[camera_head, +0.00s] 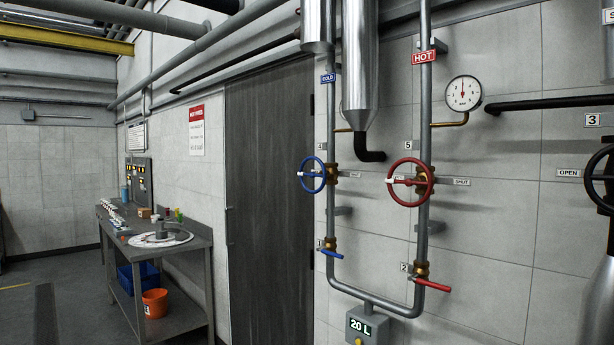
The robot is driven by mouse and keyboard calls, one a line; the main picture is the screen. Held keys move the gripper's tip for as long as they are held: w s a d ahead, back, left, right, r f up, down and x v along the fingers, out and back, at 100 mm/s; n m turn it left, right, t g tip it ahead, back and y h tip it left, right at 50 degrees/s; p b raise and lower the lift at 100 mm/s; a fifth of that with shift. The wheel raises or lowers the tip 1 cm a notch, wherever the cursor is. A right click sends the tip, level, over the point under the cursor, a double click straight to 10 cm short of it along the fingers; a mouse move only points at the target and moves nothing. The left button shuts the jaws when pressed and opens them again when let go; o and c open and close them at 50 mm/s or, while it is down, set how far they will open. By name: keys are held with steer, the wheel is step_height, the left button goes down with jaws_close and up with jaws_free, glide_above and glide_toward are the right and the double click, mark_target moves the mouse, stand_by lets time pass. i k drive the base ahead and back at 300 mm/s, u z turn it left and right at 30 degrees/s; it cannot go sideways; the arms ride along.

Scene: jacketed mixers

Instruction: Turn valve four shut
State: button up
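Valve four is a blue handwheel (312,175) on the left vertical pipe, below a blue COLD sign (328,78). A small plate marked 4 (321,146) is on the wall just above it. The wheel has a brass body behind it and a white mark on its left side, pointing left. A small plate (355,175) to its right seems to read SHUT. Any plate on its left is hidden or too small to tell. My gripper is not in view.
A red handwheel (409,181), marked 5, is on the HOT pipe to the right. Below are a blue lever (332,253) and a red lever (433,286). A dark handwheel (602,178) is at the right edge. A workbench (188,254) stands left; floor beside it is clear.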

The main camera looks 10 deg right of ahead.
mark_target(301, 174)
steer(key=u, duration=0.05)
steer(key=i, duration=1)
steer(key=u, duration=0.85)
steer(key=i, duration=1.05)
steer(key=u, duration=0.65)
